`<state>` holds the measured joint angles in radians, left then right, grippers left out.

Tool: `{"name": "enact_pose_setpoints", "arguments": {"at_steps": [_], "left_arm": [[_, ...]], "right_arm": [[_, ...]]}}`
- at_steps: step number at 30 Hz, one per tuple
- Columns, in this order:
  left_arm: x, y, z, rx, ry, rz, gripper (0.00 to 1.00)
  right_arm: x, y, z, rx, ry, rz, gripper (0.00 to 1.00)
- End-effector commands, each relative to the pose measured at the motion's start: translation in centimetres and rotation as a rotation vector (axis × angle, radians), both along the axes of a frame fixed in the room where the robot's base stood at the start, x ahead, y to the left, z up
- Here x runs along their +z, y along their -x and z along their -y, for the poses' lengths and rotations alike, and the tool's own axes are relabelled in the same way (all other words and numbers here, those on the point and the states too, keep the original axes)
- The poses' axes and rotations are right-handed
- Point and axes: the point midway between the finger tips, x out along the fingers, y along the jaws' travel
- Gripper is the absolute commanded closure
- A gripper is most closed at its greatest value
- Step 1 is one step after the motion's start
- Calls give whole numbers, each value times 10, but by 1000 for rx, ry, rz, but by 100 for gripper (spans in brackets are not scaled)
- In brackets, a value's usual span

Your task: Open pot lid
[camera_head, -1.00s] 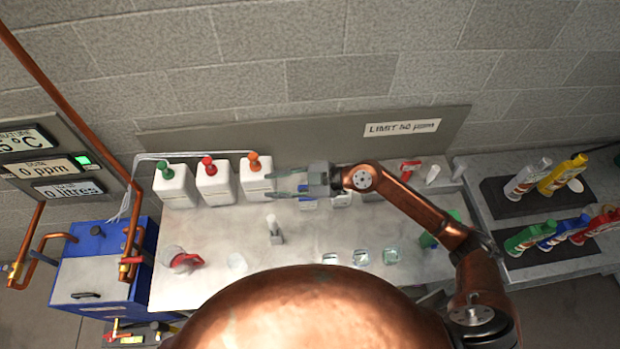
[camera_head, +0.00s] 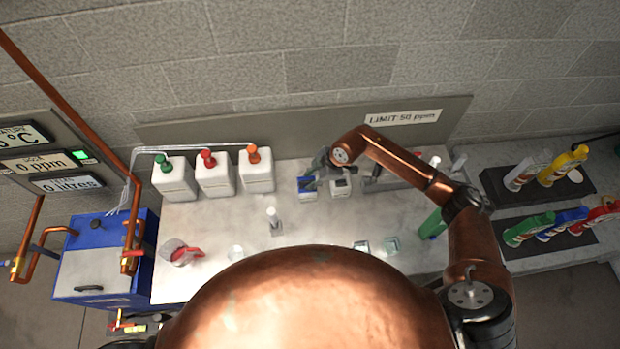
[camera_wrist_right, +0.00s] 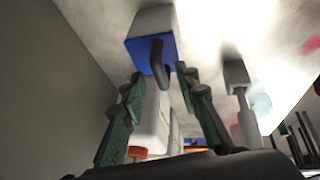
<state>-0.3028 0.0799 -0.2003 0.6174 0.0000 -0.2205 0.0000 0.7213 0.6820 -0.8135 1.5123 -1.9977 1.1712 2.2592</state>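I cannot make out a clear pot with a lid. A blue box (camera_head: 100,255) with a grey top panel and a black handle (camera_head: 88,289) stands at the left. My right gripper (camera_head: 316,164) is over the back of the bench, above a small blue-and-white block (camera_head: 307,184). In the right wrist view, the gripper (camera_wrist_right: 160,76) has its green-padded fingers spread apart. A white block with a blue face (camera_wrist_right: 152,50) and a dark curved hook lies ahead, the hook between the fingertips. I cannot tell whether they touch. My left gripper is not in view.
Three white bottles with green, red and orange caps (camera_head: 254,170) stand left of the gripper. A white-topped item (camera_head: 274,220), a red-filled jug (camera_head: 179,252) and small glass vessels (camera_head: 391,245) are on the bench.

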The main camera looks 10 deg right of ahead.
Motion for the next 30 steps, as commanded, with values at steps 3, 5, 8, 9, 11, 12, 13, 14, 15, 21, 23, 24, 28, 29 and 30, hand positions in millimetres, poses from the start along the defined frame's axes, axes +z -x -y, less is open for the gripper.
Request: {"name": "enact_pose_setpoints", "arguments": {"at_steps": [3,5,8,9,11,12,13,14,15,21,23,24,28,29,30], "left_arm": [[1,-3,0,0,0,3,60],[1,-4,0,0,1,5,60],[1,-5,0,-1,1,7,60],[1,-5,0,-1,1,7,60],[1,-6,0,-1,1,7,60],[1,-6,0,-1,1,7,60],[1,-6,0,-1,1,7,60],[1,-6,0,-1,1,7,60],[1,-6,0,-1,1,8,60],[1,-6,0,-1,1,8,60],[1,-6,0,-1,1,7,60],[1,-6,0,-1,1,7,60],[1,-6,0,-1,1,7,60],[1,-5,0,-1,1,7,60],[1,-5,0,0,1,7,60]], "right_arm": [[-3,-1,-3,2,-1,1,71],[-3,-1,-3,3,-1,1,71],[-3,-1,-3,3,-1,1,71],[-3,-1,-3,3,-1,1,71],[-3,-1,-3,3,-1,1,75],[-3,-1,-3,3,-1,1,77],[-3,-1,-3,3,-1,1,80],[-3,-1,-3,3,-1,1,82],[-3,-1,-3,3,-1,1,84],[-3,-1,-3,3,-1,1,98],[-3,-1,-3,3,-1,1,100],[-3,-1,-3,2,-2,1,100],[-3,-1,-3,2,-2,1,100],[-3,-1,-3,2,-2,1,100],[-3,-1,-3,2,-2,1,100]]}}
